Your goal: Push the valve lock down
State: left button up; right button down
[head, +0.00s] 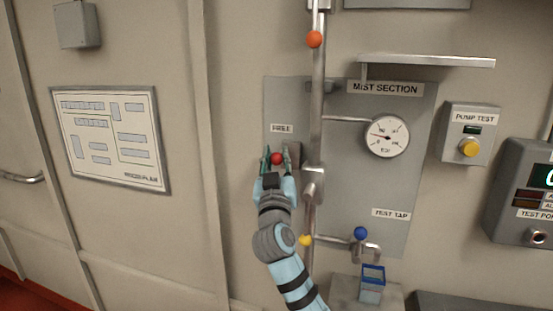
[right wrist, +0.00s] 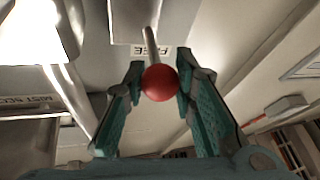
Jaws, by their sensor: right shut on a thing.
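The valve lock shows as a red ball knob (head: 277,158) on the grey panel, below the "FREE" label (head: 282,128). In the right wrist view the red knob (right wrist: 160,83) sits on a thin metal rod (right wrist: 151,45) that points toward the "FREE" label. My right gripper (head: 276,156) has its two teal fingers on either side of the knob, shut on it. In the right wrist view the fingertips (right wrist: 159,80) flank the ball closely. My left gripper is not in view.
A vertical pipe (head: 316,110) with an orange ball (head: 314,39) runs just right of my gripper. A gauge (head: 386,137), a blue tap knob (head: 361,233), a yellow knob (head: 306,240) and a shelf (head: 430,61) are nearby. The wall left of the panel is clear up to a framed plan (head: 110,138).

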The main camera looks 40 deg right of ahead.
notch_tip(320, 180, down, 4)
jog(key=b, duration=0.3)
jog(key=shift+r+b, duration=0.1)
jog(key=shift+b, duration=0.2)
jog(key=c, duration=1.5)
grip_release()
jog(key=shift+o, duration=1)
jog(key=shift+r, duration=0.1)
jog(key=v, duration=1.2)
jog(key=shift+w, duration=0.1)
